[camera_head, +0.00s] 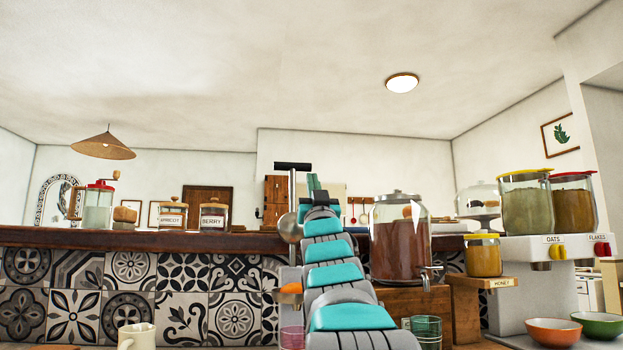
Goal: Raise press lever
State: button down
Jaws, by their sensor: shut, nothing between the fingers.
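The press stands behind the front counter edge, just left of my arm. Its black bar handle (293,166), which looks like the lever, sits level at the top of an upright metal rod (292,195). A rounded steel part (290,229) hangs beside the rod. An orange piece (290,288) and a pink glass (292,338) show lower down, partly hidden by my arm. My gripper (314,186) is at the far end of my teal and grey arm, just right of the rod and below the handle's height. It is small here and shut, with nothing seen in it. I cannot tell whether it touches the rod.
A large brown dispenser (397,245) stands close right of my arm, with a green glass (426,330) below. A honey jar (483,255) and cereal dispensers (526,205) are farther right. Labelled jars (213,216) line the counter at left. A cream mug (137,336) is lower left.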

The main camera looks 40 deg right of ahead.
jog(key=b+v, duration=0.1)
jog(key=v, duration=1.3)
jog(key=shift+f+b, duration=0.25)
jog(key=shift+b, duration=0.1)
